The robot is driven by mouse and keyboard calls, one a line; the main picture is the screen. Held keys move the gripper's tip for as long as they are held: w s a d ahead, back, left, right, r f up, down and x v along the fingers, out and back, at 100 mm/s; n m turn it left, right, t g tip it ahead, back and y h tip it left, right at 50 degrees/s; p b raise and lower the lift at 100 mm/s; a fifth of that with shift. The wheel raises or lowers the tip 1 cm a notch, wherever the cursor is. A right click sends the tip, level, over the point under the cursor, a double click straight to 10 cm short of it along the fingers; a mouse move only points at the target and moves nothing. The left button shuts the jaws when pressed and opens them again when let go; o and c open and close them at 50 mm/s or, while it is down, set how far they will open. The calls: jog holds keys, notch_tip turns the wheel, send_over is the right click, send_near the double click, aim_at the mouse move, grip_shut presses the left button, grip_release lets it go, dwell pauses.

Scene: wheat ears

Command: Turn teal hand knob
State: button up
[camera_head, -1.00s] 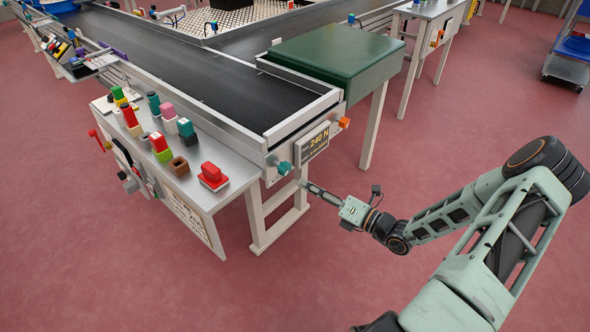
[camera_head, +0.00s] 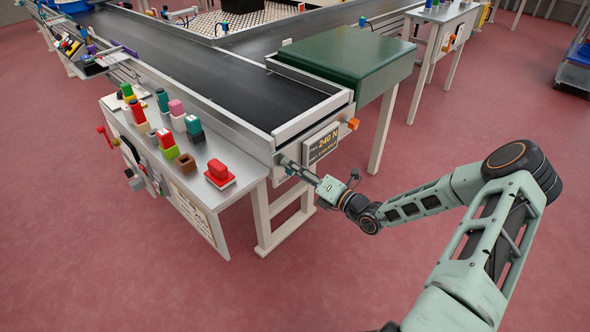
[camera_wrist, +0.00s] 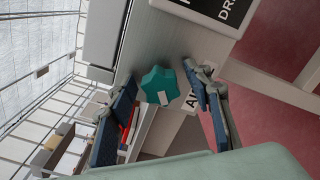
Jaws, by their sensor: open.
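The teal hand knob (camera_wrist: 159,85) shows in the wrist view as a lobed, star-like knob with a pale mark on its face. It sits on the grey end face of the conveyor. My gripper (camera_wrist: 160,100) is open, with one dark blue finger pad to the left of the knob and one to the right. The knob lies between the fingers and a little beyond them; I cannot tell whether either finger touches it. In the head view my gripper (camera_head: 288,163) is at the conveyor's end, and it mostly hides the knob there.
A sign reading 240 N (camera_head: 321,143) and an orange knob (camera_head: 352,124) are to the right on the conveyor end. A side table (camera_head: 250,172) with several coloured blocks stands at left. The red floor in front is clear.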

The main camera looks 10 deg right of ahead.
jog(key=c, duration=1.1)
jog(key=shift+c, duration=0.2)
jog(key=shift+r+n+p, duration=0.15)
jog(key=shift+n+p, duration=0.2)
jog(key=shift+n, duration=0.05)
jog(key=n+p, duration=0.2)
jog(key=n, duration=0.1)
jog(key=shift+a+r+n, duration=0.1)
jog(key=shift+n, duration=0.2)
jog(key=n+p, duration=0.2)
jog(key=n, duration=0.2)
jog(key=shift+n, duration=0.4)
